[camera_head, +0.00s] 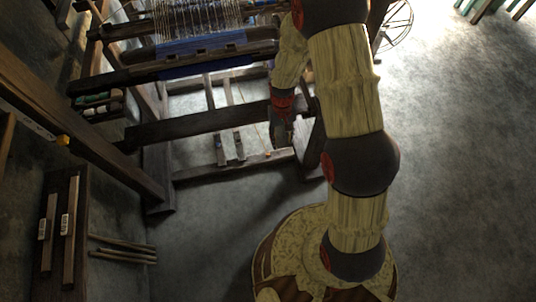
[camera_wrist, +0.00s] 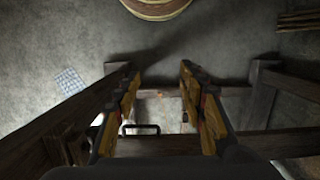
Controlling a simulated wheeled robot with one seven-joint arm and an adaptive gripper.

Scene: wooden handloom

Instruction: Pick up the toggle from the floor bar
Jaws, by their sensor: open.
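A small orange-tan piece, which looks like the toggle (camera_head: 268,154), sits on the dark wooden floor bar (camera_head: 215,169) low at the front of the loom. In the wrist view, the toggle (camera_wrist: 161,94) shows as a small light spot on the floor bar (camera_wrist: 228,91), between my fingers in the picture. My gripper (camera_wrist: 158,72) is open and empty, with one finger on each side of that spot. It appears to be above the bar, apart from the toggle. In the head view, my gripper (camera_head: 281,143) hangs near the bar's right end; its fingers are dark and hard to make out.
A loom beam (camera_head: 200,126) crosses close beside my gripper. Two upright pedal-like pieces (camera_head: 230,147) stand left of it. An orange piece (camera_head: 63,140) sits on the left diagonal beam. A rack with labelled slats (camera_head: 58,225) lies left. Open floor (camera_head: 460,180) extends right.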

